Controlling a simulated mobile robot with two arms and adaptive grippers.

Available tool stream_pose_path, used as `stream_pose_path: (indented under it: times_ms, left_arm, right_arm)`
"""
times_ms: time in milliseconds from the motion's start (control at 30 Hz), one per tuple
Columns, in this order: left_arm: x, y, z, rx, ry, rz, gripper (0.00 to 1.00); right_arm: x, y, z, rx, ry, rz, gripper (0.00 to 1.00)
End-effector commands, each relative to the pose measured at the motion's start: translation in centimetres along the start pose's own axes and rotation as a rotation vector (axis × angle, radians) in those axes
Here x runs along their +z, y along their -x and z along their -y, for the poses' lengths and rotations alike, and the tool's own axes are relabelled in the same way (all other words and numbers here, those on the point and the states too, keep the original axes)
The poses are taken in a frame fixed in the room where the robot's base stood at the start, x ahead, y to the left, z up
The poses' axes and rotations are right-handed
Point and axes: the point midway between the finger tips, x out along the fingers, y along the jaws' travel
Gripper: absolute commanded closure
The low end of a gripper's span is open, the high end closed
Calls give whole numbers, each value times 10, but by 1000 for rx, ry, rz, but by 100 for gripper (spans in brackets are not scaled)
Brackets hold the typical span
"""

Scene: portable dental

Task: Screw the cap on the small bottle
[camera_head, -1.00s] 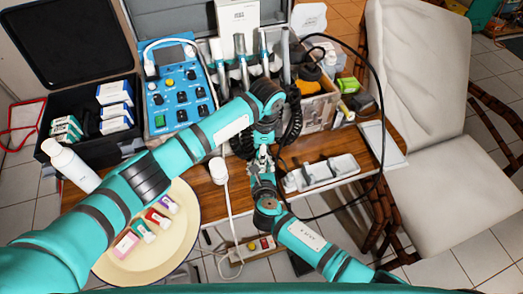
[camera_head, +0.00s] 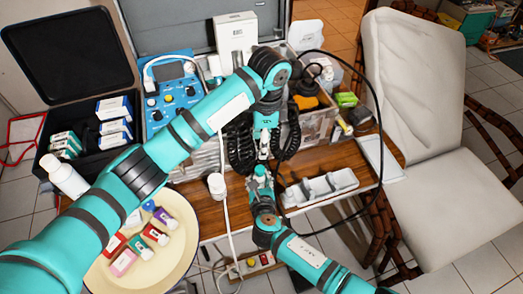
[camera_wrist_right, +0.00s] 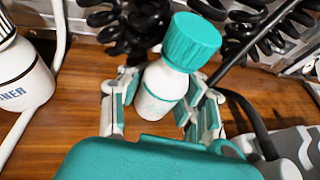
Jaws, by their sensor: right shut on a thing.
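The small white bottle (camera_wrist_right: 160,93) stands between the two fingers of my right gripper (camera_wrist_right: 158,100), which is shut on its body. A ribbed teal cap (camera_wrist_right: 192,42) sits on the bottle's neck and looks in line with it; how tight it is cannot be told. In the head view my right gripper (camera_head: 261,173) is over the front of the wooden table, where the bottle is too small to make out clearly. My left gripper (camera_head: 264,151) points down just behind it. Its fingers are too small to read, and it does not show in the right wrist view.
Black coiled cords (camera_head: 241,148) hang close around my left gripper. A round cream tray (camera_head: 178,262) carries several small coloured items.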

Motion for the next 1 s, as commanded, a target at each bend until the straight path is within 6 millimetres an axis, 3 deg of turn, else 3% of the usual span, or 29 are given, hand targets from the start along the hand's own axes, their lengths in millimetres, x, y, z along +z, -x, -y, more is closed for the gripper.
stream_pose_path:
  times_ms: [367, 400, 600, 867, 1000]
  left_arm:
    - [0, 6, 0, 1, -1, 0, 48]
    - [0, 6, 0, 1, -1, 0, 48]
    - [0, 6, 0, 1, -1, 0, 48]
    - [0, 6, 0, 1, -1, 0, 48]
    - [0, 6, 0, 1, -1, 0, 48]
  right_arm:
    - [0, 0, 0, 0, 0, 1, 100]
    - [0, 0, 0, 0, 0, 1, 68]
    - [0, 0, 0, 0, 0, 0, 42]
    - [0, 1, 0, 0, 0, 0, 42]
    - [0, 10, 0, 1, 0, 0, 42]
